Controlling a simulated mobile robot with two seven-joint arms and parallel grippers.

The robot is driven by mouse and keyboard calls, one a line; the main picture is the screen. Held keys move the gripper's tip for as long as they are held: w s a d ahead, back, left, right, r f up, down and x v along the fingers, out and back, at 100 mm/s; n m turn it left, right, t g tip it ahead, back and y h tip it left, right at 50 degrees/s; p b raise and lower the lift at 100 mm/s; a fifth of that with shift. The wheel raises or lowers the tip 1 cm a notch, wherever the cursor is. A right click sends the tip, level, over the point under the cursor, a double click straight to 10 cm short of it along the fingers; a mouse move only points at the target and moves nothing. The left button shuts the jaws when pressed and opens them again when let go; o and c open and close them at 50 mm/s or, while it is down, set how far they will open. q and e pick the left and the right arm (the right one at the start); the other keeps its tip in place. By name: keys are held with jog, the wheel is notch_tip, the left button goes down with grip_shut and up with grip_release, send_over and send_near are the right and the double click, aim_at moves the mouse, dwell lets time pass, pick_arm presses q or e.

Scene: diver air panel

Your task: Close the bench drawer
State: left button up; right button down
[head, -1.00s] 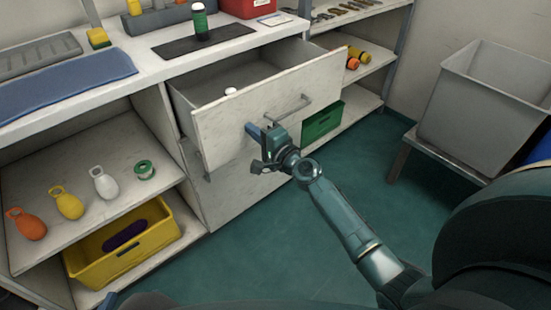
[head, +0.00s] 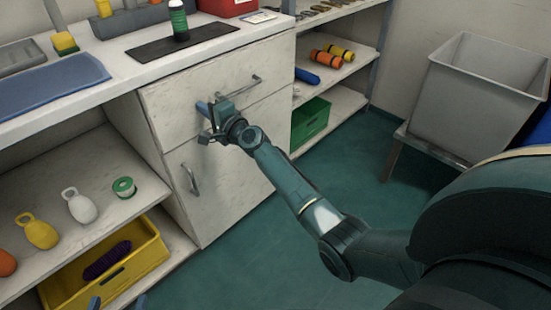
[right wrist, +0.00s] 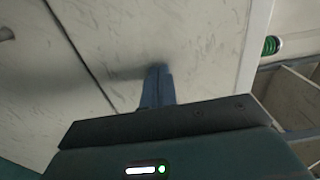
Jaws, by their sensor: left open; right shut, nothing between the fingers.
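The bench drawer (head: 174,112) is in the middle of the head view. Its front looks flush with the bench, and its inside is hidden. Its bar handle (head: 240,86) is to the right of my right gripper. My right gripper (head: 203,107) is shut and empty, its fingertips at the drawer front, left of the handle. The right wrist view shows the shut blue fingers (right wrist: 157,86) against or very near the pale front panel (right wrist: 185,35). My left gripper (head: 117,303) is open at the bottom left edge, only its fingertips showing.
Below the drawer is a cabinet door with a handle (head: 190,179). Left of it, a shelf holds a green spool (head: 124,187) and several weights above a yellow bin (head: 150,262). A grey tub (head: 470,100) stands at right. The floor in front is clear.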

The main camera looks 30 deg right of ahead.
pick_arm(q)
jog(key=shift+w+r, duration=0.15)
pick_arm(e)
jog(key=shift+w+a+r, duration=0.1)
jog(key=shift+w+r, duration=0.15)
jog(key=shift+w, duration=0.15)
jog(key=shift+r, duration=0.1)
